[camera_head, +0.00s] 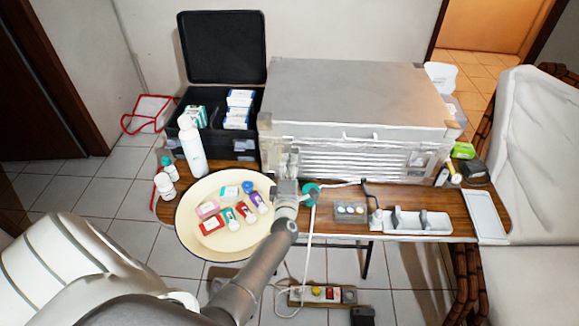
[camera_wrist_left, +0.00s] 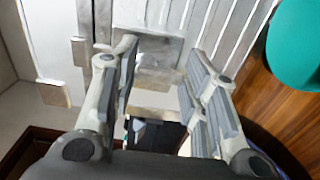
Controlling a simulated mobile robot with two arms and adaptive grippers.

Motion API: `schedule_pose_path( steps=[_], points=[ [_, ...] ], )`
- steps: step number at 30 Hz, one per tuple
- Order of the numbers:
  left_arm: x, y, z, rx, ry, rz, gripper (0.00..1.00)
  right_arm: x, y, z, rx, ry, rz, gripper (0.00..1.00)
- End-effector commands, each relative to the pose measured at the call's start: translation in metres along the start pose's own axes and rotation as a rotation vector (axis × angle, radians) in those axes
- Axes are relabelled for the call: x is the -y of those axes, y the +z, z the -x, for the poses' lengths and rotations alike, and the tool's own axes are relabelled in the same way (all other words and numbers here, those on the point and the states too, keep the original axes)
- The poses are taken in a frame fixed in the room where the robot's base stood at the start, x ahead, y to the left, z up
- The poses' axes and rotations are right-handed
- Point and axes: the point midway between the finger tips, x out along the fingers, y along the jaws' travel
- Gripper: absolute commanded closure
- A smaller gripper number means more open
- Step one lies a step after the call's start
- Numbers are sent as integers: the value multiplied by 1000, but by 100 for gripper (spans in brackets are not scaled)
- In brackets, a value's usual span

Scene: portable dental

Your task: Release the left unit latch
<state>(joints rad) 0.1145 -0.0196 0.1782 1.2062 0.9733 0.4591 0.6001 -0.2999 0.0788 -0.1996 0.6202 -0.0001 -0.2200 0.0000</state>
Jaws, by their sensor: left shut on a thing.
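The dental unit is a large silver metal case (camera_head: 360,95) with a ribbed front, standing on the wooden table. Its left latch is a grey metal plate at the case's front left. The latch (camera_wrist_left: 150,48) shows in the left wrist view against the ribbed metal, its lower part between the fingers. My left gripper (camera_head: 287,184) is at the front left of the unit, in front of the latch. In the left wrist view the gripper's two fingers (camera_wrist_left: 160,80) stand apart with the latch part between them, shut on it. The gripper hides much of the latch in the head view. My right gripper is not in view.
A round cream tray (camera_head: 190,235) with small boxes and bottles lies close left of my gripper. A white bottle (camera_head: 192,148) and an open black case (camera_head: 221,50) stand behind it. A teal round item (camera_head: 311,194) sits just right of the gripper. A white holder (camera_head: 420,221) is further right.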

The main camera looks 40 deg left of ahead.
Motion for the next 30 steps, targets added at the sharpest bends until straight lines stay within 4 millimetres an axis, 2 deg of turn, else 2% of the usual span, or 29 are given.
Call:
schedule_pose_path(
  steps=[12,13,18,30],
  points=[
    [2,0,1,2,-4,-12,83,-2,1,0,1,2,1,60],
    [2,0,1,2,-4,-12,58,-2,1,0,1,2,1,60],
    [2,0,1,2,-3,-10,38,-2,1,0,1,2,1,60],
    [1,0,5,1,-1,-8,38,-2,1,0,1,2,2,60]
  ],
)
